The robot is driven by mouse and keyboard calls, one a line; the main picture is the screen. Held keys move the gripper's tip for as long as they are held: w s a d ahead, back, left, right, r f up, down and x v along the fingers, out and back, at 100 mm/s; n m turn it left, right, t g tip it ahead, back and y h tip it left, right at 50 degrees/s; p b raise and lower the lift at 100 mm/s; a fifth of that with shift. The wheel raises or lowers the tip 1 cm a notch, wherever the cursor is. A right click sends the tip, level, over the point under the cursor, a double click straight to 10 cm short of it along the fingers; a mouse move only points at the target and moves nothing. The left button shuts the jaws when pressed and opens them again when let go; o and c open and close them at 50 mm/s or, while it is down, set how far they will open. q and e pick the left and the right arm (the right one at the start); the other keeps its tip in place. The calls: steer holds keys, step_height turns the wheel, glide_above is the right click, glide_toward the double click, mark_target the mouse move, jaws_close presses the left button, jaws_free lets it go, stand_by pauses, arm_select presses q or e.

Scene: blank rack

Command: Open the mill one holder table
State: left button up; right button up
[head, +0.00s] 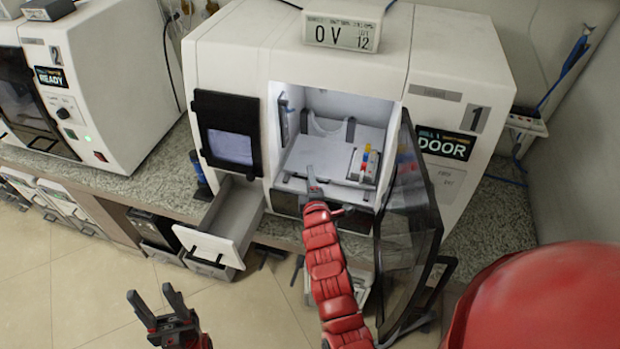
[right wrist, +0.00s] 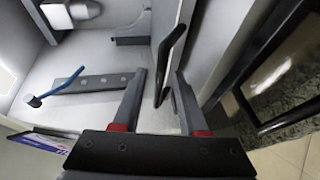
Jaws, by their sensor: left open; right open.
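Mill one (head: 440,60), the white machine marked 1, stands with its dark glass door (head: 410,235) swung open to the right. Its lit chamber has a pale floor (head: 318,158) and a small holder (head: 364,165) with coloured pieces at the right. Which part is the holder table is unclear. My right gripper (head: 313,180) is open and reaches into the chamber's front. In the right wrist view, a black curved handle (right wrist: 172,50) rises between or just beyond its open fingers (right wrist: 160,85); contact is unclear. My left gripper (head: 155,305) is open and empty, low above the floor.
A drawer (head: 220,225) sticks out below mill one's dark screen (head: 228,135). Mill two (head: 105,80) stands at the left. A blue-handled tool (right wrist: 65,83) and a grey strip with holes (right wrist: 95,86) lie in the right wrist view. The floor around my left gripper is clear.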

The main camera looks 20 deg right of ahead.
jaws_close()
stand_by(1.3)
